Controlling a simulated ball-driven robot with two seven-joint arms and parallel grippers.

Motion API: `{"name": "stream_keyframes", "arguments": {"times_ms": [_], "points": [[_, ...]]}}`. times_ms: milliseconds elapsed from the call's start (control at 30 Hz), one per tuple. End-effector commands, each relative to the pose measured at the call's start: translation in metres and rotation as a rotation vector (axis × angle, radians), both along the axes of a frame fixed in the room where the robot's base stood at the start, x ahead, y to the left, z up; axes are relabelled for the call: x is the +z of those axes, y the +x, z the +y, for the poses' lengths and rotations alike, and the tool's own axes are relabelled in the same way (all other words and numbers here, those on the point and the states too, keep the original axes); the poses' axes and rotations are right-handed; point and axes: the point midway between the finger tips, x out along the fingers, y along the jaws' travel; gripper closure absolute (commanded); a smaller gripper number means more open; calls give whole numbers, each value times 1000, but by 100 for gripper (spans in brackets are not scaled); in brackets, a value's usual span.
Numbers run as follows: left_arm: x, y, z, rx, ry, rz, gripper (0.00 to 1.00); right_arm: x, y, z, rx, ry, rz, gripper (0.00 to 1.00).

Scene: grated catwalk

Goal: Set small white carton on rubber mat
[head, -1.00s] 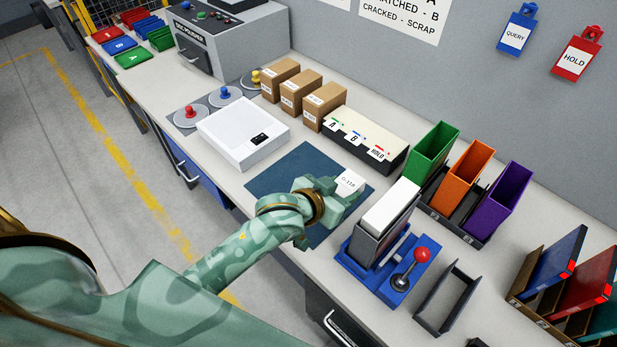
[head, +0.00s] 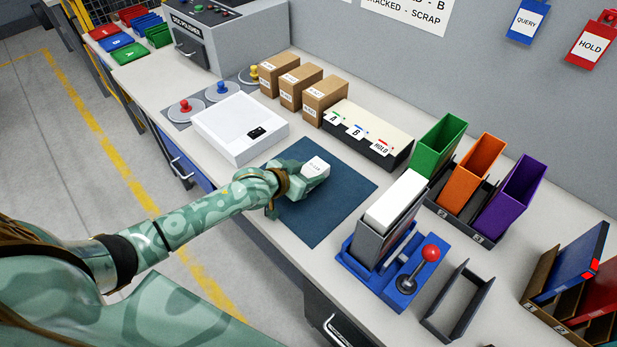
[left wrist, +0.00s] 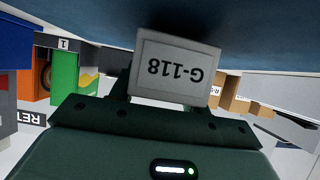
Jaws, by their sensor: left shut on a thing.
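The small white carton (head: 315,167) is held in my left gripper (head: 303,176), above or at the rubber mat's upper left part. In the left wrist view the carton (left wrist: 174,70) shows the label G-118 upside down between the fingers. The dark blue rubber mat (head: 325,215) lies flat on the bench, its lower and right parts bare. It also fills the top of the left wrist view (left wrist: 260,30). Whether the carton touches the mat I cannot tell. My right gripper is not in view.
A white scale-like box (head: 240,125) stands left of the mat. A card box (head: 365,135) with tabs is behind it. A blue lever device (head: 385,250) with a red knob stands to the right. Brown cartons (head: 300,88) and coloured bins (head: 475,175) line the back.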

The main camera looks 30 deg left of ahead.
Motion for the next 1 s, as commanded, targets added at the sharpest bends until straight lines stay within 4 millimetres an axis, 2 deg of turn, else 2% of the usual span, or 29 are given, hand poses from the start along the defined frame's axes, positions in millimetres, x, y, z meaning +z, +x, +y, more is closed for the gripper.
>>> {"name": "stream_keyframes", "arguments": {"times_ms": [67,400,433,500,833,1000], "points": [[-7,1,0,0,0,-2,78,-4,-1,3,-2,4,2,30],[-9,0,0,0,0,-2,78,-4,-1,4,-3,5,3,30],[-9,0,0,0,0,-2,50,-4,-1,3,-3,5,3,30],[-9,0,-1,0,0,-2,31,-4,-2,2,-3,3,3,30],[-5,0,0,-1,1,-2,31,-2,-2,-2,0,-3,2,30],[9,-22,7,-1,0,-1,31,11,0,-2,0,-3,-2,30]]}}
